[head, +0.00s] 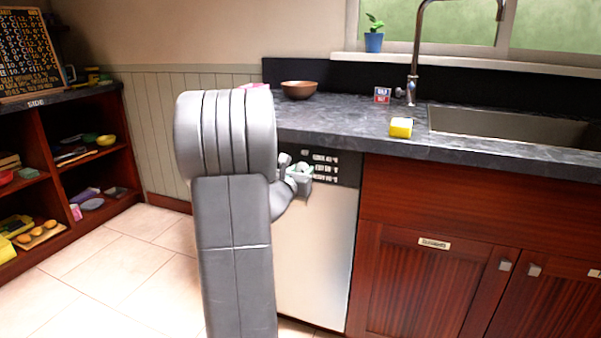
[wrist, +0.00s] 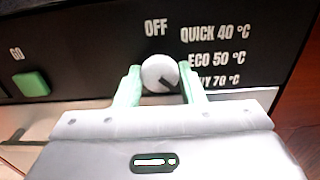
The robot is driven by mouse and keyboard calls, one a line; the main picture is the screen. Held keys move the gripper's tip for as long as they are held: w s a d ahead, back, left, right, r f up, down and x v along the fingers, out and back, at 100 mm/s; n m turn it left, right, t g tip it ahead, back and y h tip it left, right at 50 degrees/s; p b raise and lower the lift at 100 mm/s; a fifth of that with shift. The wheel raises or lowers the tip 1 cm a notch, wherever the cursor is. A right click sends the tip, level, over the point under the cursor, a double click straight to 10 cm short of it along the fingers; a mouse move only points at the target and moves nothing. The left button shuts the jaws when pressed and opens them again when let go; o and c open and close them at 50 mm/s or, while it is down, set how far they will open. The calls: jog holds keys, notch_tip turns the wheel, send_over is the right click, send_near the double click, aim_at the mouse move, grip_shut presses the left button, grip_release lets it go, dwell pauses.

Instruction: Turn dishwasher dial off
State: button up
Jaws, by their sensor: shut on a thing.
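The dishwasher (head: 312,250) has a white door and a black control panel (head: 340,170) under the counter. In the wrist view its round white dial (wrist: 158,70) sits just below the word OFF. The dial's dark mark points to the lower right, towards the lowest label ending in 70 °C, not up at OFF. My gripper (wrist: 161,76) is shut on the dial, one green finger on each side. The right finger hides the start of the lowest label. In the head view my gripper (head: 300,172) is at the panel, and the dial is hidden.
A green GO button (wrist: 31,84) is left of the dial. The counter (head: 345,130) above holds a brown bowl (head: 299,90) and a yellow sponge (head: 401,127). Wooden cabinets (head: 430,270) stand to the right. Open shelves (head: 70,150) stand at left beyond clear tiled floor.

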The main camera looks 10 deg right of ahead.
jog(key=shift+n, duration=0.3)
jog(key=shift+n+b, duration=0.5)
jog(key=shift+n, duration=0.7)
jog(key=n, duration=0.3)
jog(key=shift+n, duration=0.3)
jog(key=n+p, duration=0.1)
jog(key=n, duration=0.5)
jog(key=shift+d+r+n, duration=0.1)
jog(key=shift+r+n, duration=0.05)
jog(key=shift+n, duration=0.15)
jog(key=n+p, duration=0.1)
jog(key=n, duration=0.2)
jog(key=n+p, duration=0.2)
jog(key=n, duration=0.2)
jog(key=shift+r, duration=0.1)
jog(key=n+p, duration=0.2)
jog(key=n, duration=0.1)
jog(key=shift+n, duration=0.3)
jog(key=shift+n+p, duration=0.6)
jog(key=shift+n, duration=0.9)
